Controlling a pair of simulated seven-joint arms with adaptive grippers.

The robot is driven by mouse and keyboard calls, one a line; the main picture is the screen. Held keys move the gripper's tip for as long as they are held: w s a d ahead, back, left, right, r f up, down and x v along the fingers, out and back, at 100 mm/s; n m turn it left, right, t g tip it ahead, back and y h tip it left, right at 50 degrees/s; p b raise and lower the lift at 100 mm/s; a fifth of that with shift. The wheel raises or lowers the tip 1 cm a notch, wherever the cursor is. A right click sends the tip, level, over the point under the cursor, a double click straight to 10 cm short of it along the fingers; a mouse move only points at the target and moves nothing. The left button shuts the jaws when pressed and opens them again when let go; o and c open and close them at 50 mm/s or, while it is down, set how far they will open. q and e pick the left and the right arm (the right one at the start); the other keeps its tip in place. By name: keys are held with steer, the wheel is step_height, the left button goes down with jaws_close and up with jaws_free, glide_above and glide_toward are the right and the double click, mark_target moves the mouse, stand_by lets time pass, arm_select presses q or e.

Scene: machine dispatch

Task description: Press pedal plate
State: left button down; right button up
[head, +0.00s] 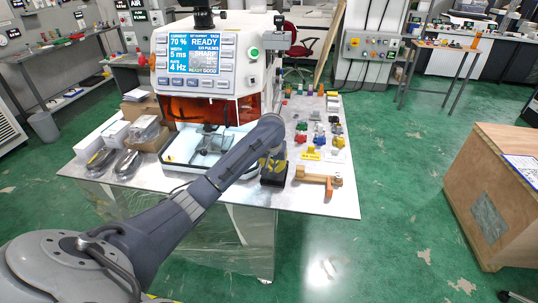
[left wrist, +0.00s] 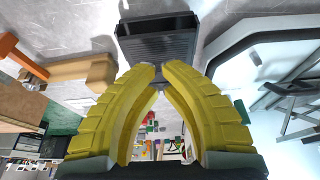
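A dark ribbed plate, which looks like the pedal plate (left wrist: 157,45), lies just beyond my left fingertips in the left wrist view. My left gripper (left wrist: 158,69) has yellow fingers whose tips come together with hardly any gap and nothing held between them. I cannot tell whether the tips touch the plate. In the head view my left arm reaches over the front of the table, and its wrist end is above a small black and yellow patch (head: 273,178); I cannot separate gripper from pedal there. My right gripper is not in view.
A white machine (head: 222,60) with a lit screen and orange window stands behind my wrist. Grey mouse-shaped parts (head: 128,165) and boxes lie at its left. A wooden bracket (head: 318,178) and several coloured small parts (head: 318,140) lie at its right. The table's front right corner is bare.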

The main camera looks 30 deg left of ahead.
arm_select(q)
steer(key=v, duration=1)
steer(key=shift+r, duration=0.2)
steer(key=shift+s, duration=0.1)
